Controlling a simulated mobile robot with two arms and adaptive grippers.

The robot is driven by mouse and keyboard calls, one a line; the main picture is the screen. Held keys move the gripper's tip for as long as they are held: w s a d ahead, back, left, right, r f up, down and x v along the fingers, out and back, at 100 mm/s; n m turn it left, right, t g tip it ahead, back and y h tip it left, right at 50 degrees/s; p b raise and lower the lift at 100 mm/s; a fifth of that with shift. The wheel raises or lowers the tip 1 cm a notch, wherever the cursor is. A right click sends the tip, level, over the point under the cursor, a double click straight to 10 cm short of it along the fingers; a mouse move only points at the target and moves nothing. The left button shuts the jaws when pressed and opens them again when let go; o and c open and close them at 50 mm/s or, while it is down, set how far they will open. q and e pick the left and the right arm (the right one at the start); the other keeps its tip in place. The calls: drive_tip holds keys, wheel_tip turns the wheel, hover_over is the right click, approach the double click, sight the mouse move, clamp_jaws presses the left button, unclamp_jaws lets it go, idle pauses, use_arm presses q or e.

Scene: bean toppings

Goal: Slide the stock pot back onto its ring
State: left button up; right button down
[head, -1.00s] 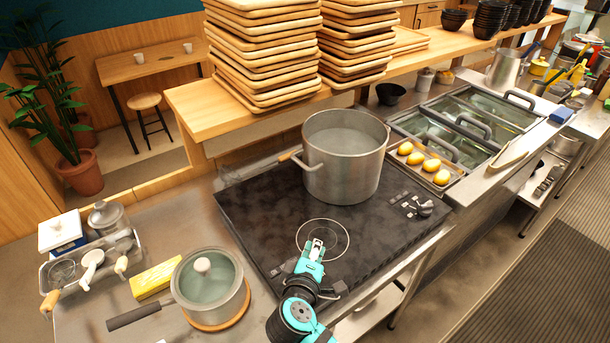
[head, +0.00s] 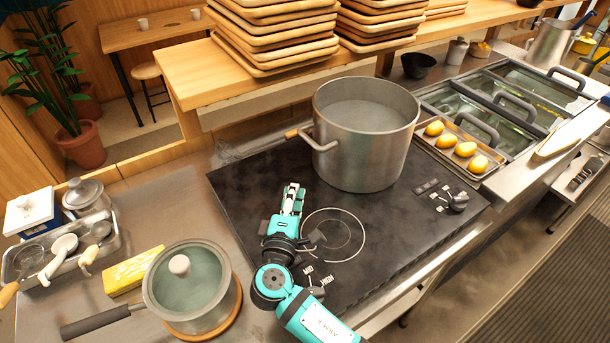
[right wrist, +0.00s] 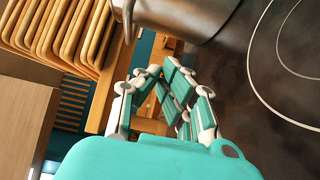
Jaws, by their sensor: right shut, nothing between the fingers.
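The large steel stock pot (head: 372,150) stands upright on the back right of the black cooktop (head: 250,185), its wooden-tipped handle (head: 310,138) pointing left. A marked ring (head: 333,236) lies bare on the cooktop in front of the pot. In the right wrist view the pot's lower side (right wrist: 185,15) shows at the top and part of the ring (right wrist: 285,60) at the right. My right gripper (head: 292,192) is shut and empty, left of the ring and in front of the pot, apart from it. My left gripper is not in view.
A lidded saucepan (head: 190,287) sits on a wooden trivet at the front left, by a yellow block (head: 132,271). Stacked wooden trays (head: 270,45) stand on the shelf behind. A tray of yellow items (head: 465,149) lies right of the pot.

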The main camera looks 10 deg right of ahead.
sight(326, 153)
drive_tip(key=b+x, duration=0.1)
drive_tip(key=x, duration=0.7)
drive_tip(key=shift+w+d, duration=0.1)
drive_tip(key=w+d, duration=0.1)
drive_tip(key=d+p, duration=0.1)
drive_tip(key=d, duration=0.1)
drive_tip(key=shift+w+r, duration=0.2)
drive_tip(key=shift+w, duration=0.2)
drive_tip(key=shift+w+d, duration=0.2)
drive_tip(key=shift+d, duration=0.3)
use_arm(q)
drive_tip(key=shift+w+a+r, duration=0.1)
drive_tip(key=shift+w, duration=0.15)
use_arm(e)
drive_tip(key=shift+f, duration=0.1)
drive_tip(key=d, duration=0.1)
drive_tip(key=w+d+b, duration=0.1)
drive_tip(key=d, duration=0.1)
drive_tip(key=shift+w+d+r+b, duration=0.2)
drive_tip(key=shift+w+d+b, duration=0.1)
drive_tip(key=shift+w, duration=0.1)
drive_tip(key=shift+w+d, duration=0.15)
drive_tip(key=shift+d, duration=0.5)
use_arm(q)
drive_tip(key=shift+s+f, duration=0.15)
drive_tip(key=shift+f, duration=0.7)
use_arm(e)
drive_tip(key=shift+a, duration=0.1)
